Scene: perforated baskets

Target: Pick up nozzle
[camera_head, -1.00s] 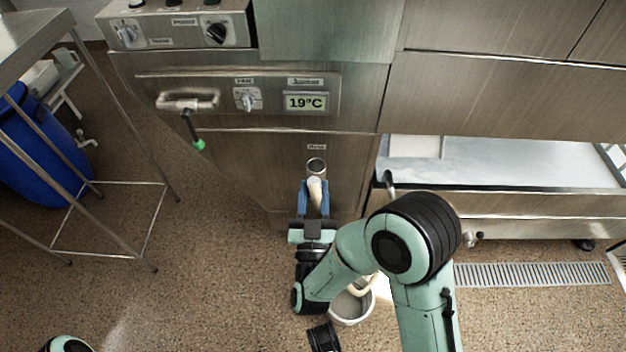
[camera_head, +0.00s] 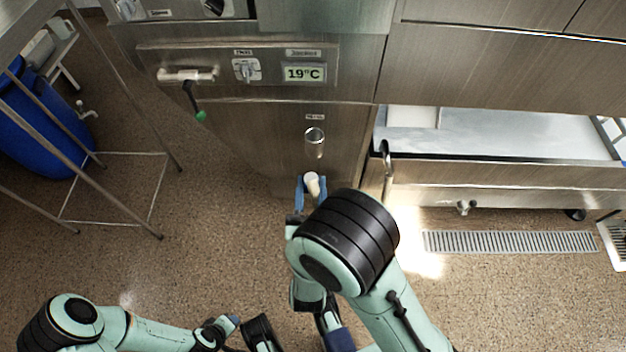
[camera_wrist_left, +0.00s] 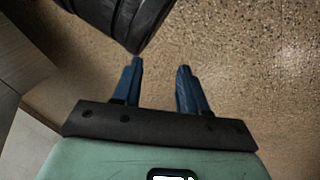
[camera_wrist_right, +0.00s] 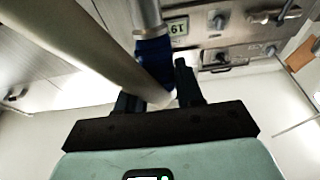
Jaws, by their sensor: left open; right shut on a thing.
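My right gripper (camera_head: 312,190) is shut on the white nozzle (camera_head: 312,181), just below and apart from a round metal outlet (camera_head: 315,138) on the machine front. In the right wrist view, the pale hose (camera_wrist_right: 75,45) runs down from the upper left towards the fingers. A blue collar (camera_wrist_right: 153,62) with a metal tube (camera_wrist_right: 147,14) above it shows beside it; I cannot tell how they join the nozzle. The fingers partly hide the grip. In the left wrist view, my left gripper (camera_wrist_left: 158,75) is open and empty above the floor.
The steel machine front carries a 19°C display (camera_head: 303,73) and a handle (camera_head: 187,75). A steel rack (camera_head: 110,155) and a blue barrel (camera_head: 45,130) stand at the left. A low open basin (camera_head: 490,172) is at the right, with a floor drain grate (camera_head: 510,241) before it.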

